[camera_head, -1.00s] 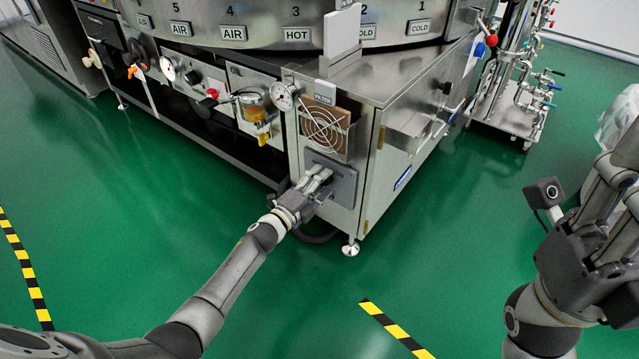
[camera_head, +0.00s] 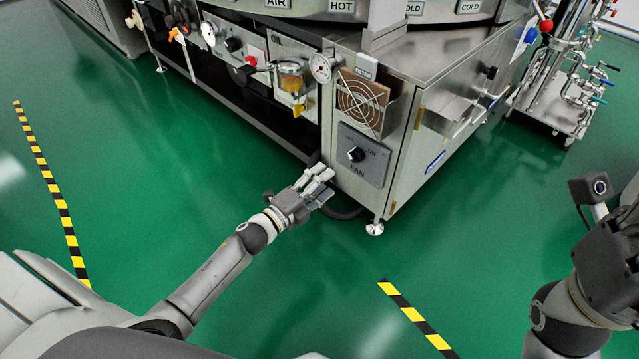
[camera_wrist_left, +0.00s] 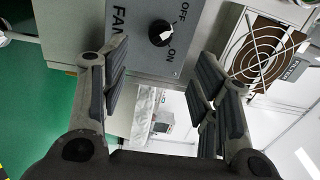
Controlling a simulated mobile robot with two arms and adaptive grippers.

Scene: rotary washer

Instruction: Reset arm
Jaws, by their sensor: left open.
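My left gripper (camera_head: 322,183) is open and empty in the head view, in front of and lower left of the grey fan panel (camera_head: 371,173). It is apart from the black fan knob (camera_head: 357,154). In the left wrist view, the knob (camera_wrist_left: 160,33) shows beyond the spread fingers (camera_wrist_left: 158,90), between the OFF and ON labels. Its white mark lies toward the ON side there. My right gripper (camera_head: 612,255) is at the right edge of the head view, with its fingers partly cut off.
The steel washer cabinet (camera_head: 455,95) stands ahead, with a round fan grille (camera_head: 361,102) above the panel. A gauge (camera_head: 321,67) and valves are to its left. A pipe cart (camera_head: 565,95) stands at the back right. Green floor (camera_head: 150,190) lies clear to the left.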

